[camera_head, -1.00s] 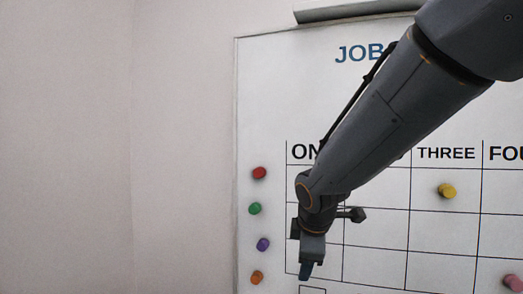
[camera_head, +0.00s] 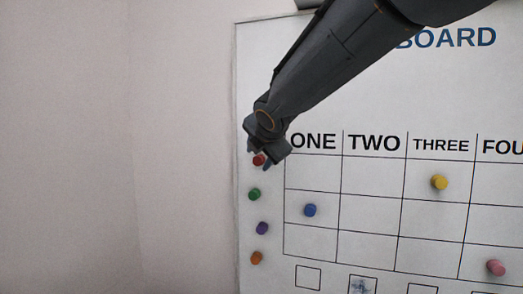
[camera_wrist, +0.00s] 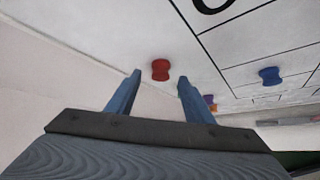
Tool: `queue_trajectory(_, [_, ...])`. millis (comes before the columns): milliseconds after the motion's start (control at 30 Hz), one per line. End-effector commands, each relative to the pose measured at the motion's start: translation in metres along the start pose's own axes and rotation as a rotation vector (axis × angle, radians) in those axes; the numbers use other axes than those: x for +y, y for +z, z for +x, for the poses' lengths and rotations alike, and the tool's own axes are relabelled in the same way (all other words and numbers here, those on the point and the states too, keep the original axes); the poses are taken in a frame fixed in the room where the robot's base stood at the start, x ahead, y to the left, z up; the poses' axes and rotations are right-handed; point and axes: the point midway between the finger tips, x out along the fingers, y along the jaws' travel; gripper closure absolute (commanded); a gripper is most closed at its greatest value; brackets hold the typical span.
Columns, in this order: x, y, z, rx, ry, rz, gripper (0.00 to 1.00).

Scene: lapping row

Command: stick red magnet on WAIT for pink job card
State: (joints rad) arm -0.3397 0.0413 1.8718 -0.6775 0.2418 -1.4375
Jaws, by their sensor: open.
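The red magnet (camera_head: 258,160) is at the top of the column of magnets along the left edge of the whiteboard (camera_head: 360,100). My gripper (camera_head: 259,157) is open at it and partly covers it in the head view. In the wrist view the red magnet (camera_wrist: 160,70) shows between the two blue fingertips, a little ahead of them; I cannot tell whether they touch it. No pink job card and no WAIT label can be made out in these views.
Below the red magnet sit green (camera_head: 254,194), purple (camera_head: 262,228) and orange (camera_head: 257,258) magnets. The grid holds blue (camera_head: 310,210), yellow (camera_head: 439,182) and pink (camera_head: 496,267) magnets. Small drawn squares (camera_head: 308,278) lie under it. Bare wall (camera_head: 120,150) is at left.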

Motion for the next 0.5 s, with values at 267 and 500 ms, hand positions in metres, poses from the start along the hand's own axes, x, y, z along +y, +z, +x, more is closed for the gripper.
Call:
queue_trajectory(267, [0.000, 0.000, 0.022, 0.000, 0.000, 0.000, 0.52])
queue_trajectory(500, [0.000, 0.000, 0.023, 0.000, 0.000, 0.000, 0.52])
